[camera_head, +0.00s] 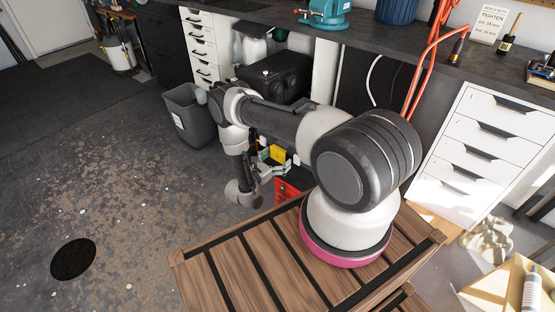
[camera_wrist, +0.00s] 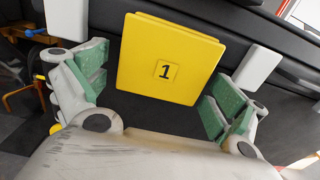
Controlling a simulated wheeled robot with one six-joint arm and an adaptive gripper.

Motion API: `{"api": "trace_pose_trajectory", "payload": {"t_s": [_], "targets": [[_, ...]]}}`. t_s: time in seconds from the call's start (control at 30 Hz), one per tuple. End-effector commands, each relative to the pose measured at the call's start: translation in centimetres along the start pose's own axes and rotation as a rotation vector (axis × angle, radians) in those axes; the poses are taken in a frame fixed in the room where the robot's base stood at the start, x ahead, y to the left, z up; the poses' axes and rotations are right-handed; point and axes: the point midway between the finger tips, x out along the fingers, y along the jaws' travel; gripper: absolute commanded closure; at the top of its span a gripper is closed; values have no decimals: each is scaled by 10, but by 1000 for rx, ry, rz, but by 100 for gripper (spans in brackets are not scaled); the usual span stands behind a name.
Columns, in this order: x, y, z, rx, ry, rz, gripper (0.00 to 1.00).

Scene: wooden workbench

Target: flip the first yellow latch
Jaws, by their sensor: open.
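The yellow latch (camera_wrist: 168,62) marked with a black 1 fills the top middle of the wrist view, against a dark case (camera_wrist: 155,112). My gripper (camera_wrist: 152,88) is open, with one green-padded finger to the left of the latch and the other to its lower right. Neither finger visibly grips it. In the head view a small yellow patch (camera_head: 278,153), probably this latch, shows beyond my arm, near my gripper (camera_head: 268,172). My arm hides much of that area.
White blocks stand on either side of the latch, one at left (camera_wrist: 66,18) and one at right (camera_wrist: 258,66). A grey bin (camera_head: 188,115) stands left of my arm. The floor at left is open.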

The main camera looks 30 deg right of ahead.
Motion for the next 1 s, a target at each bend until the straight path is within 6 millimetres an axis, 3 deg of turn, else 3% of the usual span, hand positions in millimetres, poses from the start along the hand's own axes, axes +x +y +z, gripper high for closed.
{"api": "trace_pose_trajectory", "payload": {"t_s": [0.17,0.43,0.77,1.0], "targets": [[0,0,0,0,0,0,4],[0,0,0,0,0,0,50],[-1,0,1,1,27,0,50],[-7,1,4,1,146,0,50]]}}
